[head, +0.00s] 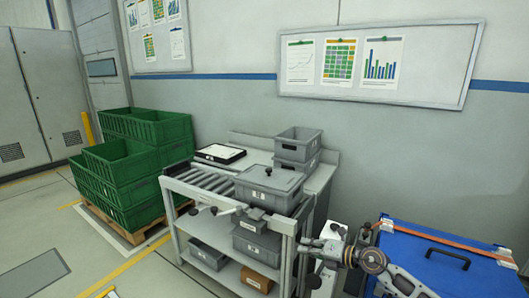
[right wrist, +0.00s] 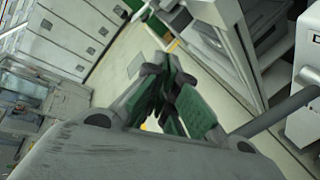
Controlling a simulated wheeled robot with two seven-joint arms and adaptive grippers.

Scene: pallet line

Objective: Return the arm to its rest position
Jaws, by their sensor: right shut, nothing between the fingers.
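My right arm comes in from the lower right in the head view, in front of the blue-topped case. My right gripper (head: 316,274) is low beside the right end of the grey cart (head: 176,218), apart from the boxes on it as far as I can tell. In the right wrist view the fingers of the right gripper (right wrist: 163,72), with green parts, come together and hold nothing. My left gripper does not show in the head view.
Green crates (head: 122,178) stand on a wooden pallet at left. A blue case (head: 440,262) with a black handle is at right. Floor at front left is mostly clear.

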